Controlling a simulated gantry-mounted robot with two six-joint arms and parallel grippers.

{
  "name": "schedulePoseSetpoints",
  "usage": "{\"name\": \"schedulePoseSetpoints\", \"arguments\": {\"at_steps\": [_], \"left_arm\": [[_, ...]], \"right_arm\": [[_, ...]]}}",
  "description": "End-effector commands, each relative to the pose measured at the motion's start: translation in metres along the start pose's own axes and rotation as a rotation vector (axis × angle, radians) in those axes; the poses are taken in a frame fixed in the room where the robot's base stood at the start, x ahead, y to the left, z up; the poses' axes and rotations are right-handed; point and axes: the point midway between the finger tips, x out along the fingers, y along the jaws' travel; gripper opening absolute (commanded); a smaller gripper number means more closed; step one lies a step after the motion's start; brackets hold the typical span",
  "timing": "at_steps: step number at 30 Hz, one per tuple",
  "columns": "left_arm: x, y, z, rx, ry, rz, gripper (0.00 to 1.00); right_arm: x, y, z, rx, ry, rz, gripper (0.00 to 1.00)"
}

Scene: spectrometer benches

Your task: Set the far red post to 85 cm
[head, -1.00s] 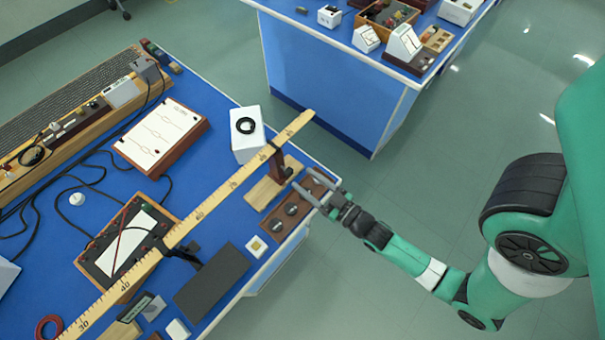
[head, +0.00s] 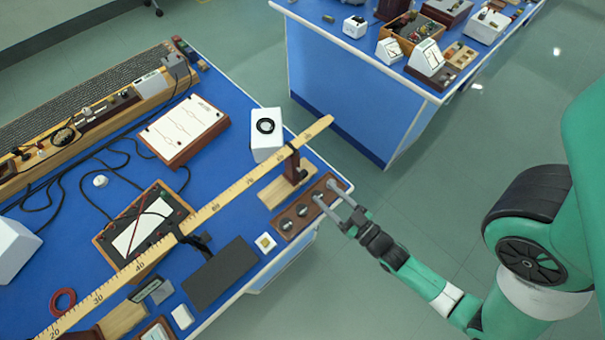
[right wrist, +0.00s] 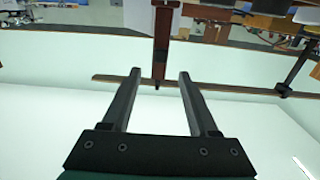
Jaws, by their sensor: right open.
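The far red post (head: 292,166) is a dark red upright on a wooden base (head: 284,187). It stands under the wooden metre rule (head: 225,197) near the rule's far right end; the exact mark at the post is too small to read. My right gripper (head: 325,190) is open and empty, right of the post and apart from it, over the bench's right edge. In the right wrist view, a dark red upright (right wrist: 162,38) that looks like the post shows beyond and between the open fingers (right wrist: 157,78). My left gripper is not in view.
A wooden block with round knobs (head: 290,222) lies beside the post base, close to my right fingers. A white box with a black ring (head: 266,140) stands behind the rule. A black clamp (head: 195,240) holds the rule nearer its middle. A second bench (head: 335,75) stands behind.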

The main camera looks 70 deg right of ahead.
Motion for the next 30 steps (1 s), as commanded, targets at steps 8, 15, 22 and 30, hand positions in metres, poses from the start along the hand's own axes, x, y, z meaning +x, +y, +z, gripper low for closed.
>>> {"name": "schedulePoseSetpoints", "arguments": {"at_steps": [8, 15, 22, 30], "left_arm": [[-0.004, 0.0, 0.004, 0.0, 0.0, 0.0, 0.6], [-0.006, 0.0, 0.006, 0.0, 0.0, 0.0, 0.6], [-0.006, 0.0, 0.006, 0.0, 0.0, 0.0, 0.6], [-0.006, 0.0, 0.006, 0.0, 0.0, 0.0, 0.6]], "right_arm": [[0.063, -0.001, 0.0, 0.0, 0.004, -0.002, 0.6], [0.096, -0.001, 0.0, 0.001, 0.001, -0.002, 0.6], [0.1, -0.001, 0.0, 0.001, 0.0, -0.002, 0.6], [0.099, -0.001, 0.0, 0.001, 0.0, -0.002, 0.24]]}}
